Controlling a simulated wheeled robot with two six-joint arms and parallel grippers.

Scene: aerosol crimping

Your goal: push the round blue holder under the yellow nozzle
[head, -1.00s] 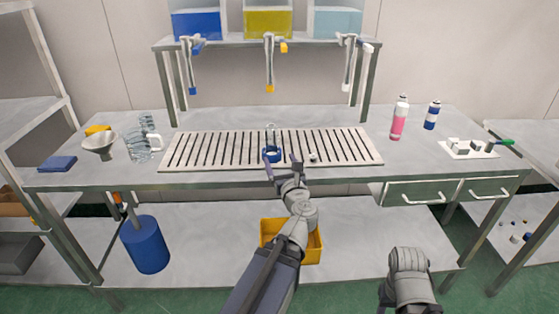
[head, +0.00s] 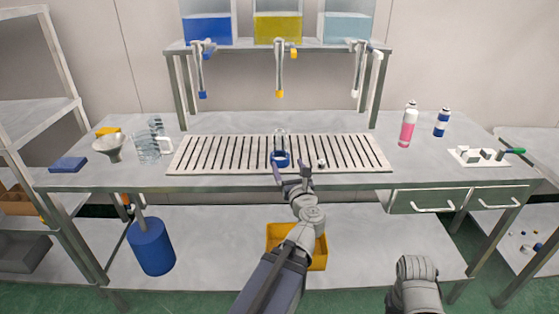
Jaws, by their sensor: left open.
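The round blue holder (head: 280,159) sits on the slatted rack near its front edge, with a thin grey or clear upright shape rising from it. The yellow nozzle (head: 279,93) hangs from the yellow tank above and lines up with the holder in the picture; depth between them is hard to judge. My left gripper (head: 291,171) is open, at the front edge of the rack. Its left finger is close to the holder's front; I cannot tell whether they touch. The right arm shows at the lower right, its gripper out of sight.
The slatted rack (head: 222,153) has a small round piece (head: 322,163) right of the holder. Blue (head: 202,93) and white (head: 356,93) nozzles hang on either side. Clear jugs (head: 148,150) stand left; a pink spray can (head: 407,128) stands right.

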